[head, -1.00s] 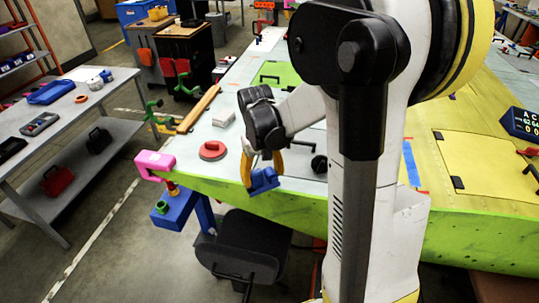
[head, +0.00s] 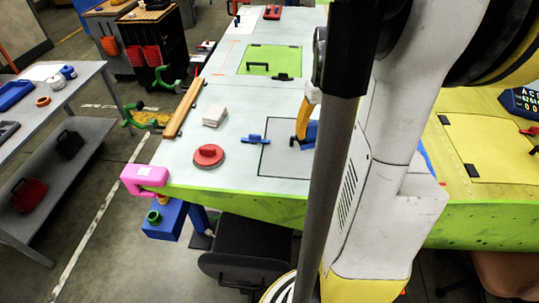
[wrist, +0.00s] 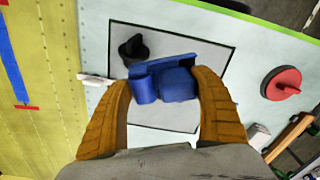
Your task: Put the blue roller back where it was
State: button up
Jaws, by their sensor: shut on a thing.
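My gripper (wrist: 165,110) is shut on the blue roller (wrist: 178,84), a blue piece with a rounded body and a flat bar along one side. In the head view the roller (head: 311,134) shows beside an orange finger of my gripper (head: 304,120), partly hidden by my arm. It is over the outlined grey panel (head: 280,163) on the wing; whether it touches the surface I cannot tell. A second blue item (head: 253,140) lies at the panel's left edge in the head view.
A black knob (wrist: 133,48) stands on the panel close to the roller. A red disc with a handle (head: 208,155), a white stack (head: 214,115) and a wooden bar (head: 186,107) lie to the left. A pink clamp (head: 145,178) grips the wing's corner. A white piece (wrist: 95,80) lies beside the panel.

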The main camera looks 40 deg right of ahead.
jog(key=w+a+f, duration=0.3)
jog(key=w+a+f+b, duration=0.1)
jog(key=w+a+f, duration=0.2)
jog(key=w+a, duration=0.1)
jog(key=shift+a+f, duration=0.2)
jog(key=shift+a, duration=0.05)
jog(key=shift+f+b, duration=0.45)
jog(key=shift+f, duration=1.5)
jog(key=shift+f, duration=0.25)
jog(key=o, duration=1)
jog(key=shift+o, duration=0.3)
jog(key=shift+r, duration=0.1)
jog(key=shift+r, duration=0.1)
